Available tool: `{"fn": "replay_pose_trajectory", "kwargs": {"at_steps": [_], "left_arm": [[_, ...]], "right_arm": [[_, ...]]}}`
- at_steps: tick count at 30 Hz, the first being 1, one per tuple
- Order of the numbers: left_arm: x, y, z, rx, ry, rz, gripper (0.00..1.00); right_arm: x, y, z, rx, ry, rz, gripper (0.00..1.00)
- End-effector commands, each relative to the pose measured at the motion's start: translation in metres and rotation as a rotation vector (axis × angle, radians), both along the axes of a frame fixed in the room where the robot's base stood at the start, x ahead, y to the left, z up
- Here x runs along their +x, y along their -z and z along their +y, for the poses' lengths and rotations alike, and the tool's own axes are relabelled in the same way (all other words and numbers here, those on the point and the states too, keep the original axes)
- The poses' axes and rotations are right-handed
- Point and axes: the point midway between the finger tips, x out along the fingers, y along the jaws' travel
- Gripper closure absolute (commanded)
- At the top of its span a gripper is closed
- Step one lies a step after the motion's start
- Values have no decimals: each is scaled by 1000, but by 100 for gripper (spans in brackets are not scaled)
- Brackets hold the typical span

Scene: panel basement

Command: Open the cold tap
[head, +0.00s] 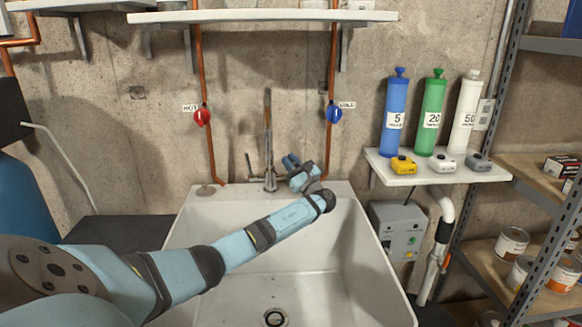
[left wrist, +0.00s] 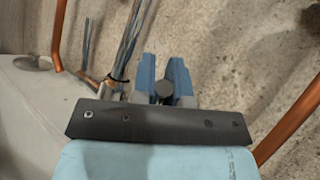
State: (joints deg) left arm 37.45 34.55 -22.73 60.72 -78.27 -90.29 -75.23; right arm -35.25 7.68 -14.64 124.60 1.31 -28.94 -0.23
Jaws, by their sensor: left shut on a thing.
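A blue round valve (head: 334,113) sits on the right copper pipe beside a label that seems to read COLD. The sink faucet (head: 269,181) stands at the back of the white sink (head: 345,255), with a tall spout (left wrist: 130,40) and a thin upright handle on its left. My left gripper (head: 291,162) is just right of the faucet, below and left of the blue valve and apart from it. In the left wrist view its blue fingers (left wrist: 164,80) are closed on a dark round knob (left wrist: 163,89). The knob's lower part is hidden. My right gripper is out of view.
A red valve (head: 202,117) marked HOT is on the left copper pipe. A shelf (head: 440,176) with blue, green and white cylinders is at the right, above a grey box (head: 398,228). A wall shelf (head: 265,16) crosses above.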

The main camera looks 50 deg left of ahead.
Motion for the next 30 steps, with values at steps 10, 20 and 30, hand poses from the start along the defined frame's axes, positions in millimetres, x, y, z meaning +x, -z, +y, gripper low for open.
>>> {"fn": "replay_pose_trajectory", "kwargs": {"at_steps": [10,20,30], "left_arm": [[-8,12,-10,158,0,-127,100],[-10,12,-14,208,0,-167,100],[-10,12,-14,210,0,-169,100]], "right_arm": [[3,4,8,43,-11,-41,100],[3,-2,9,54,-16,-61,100],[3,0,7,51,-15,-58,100]]}}
